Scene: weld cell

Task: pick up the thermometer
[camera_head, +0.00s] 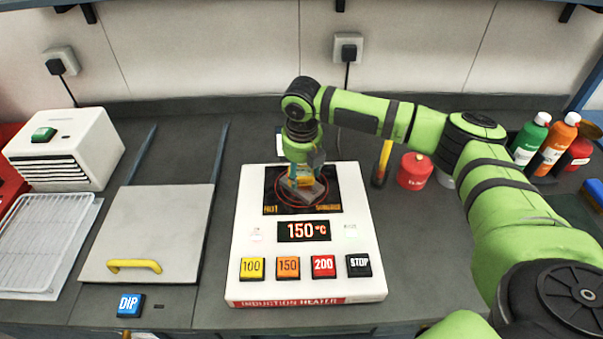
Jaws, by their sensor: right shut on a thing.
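My right gripper (303,180) points down over the dark heating plate of the induction heater (255,200). It is shut on a small yellow and grey thing (301,186), mostly hidden by the fingers; I cannot tell whether it touches the plate. I cannot make out a thermometer for certain. A yellow and black upright tool (383,160) stands to the right of the heater, and I cannot tell what it is. The heater's display (303,230) reads 150 °C. My left gripper is not in view.
A red canister (414,171) and several bottles (530,138) stand at the right. A grey lid with a yellow handle (135,266), a white box (66,148) and a wire rack (45,245) are at the left. The bench right of the heater's front is clear.

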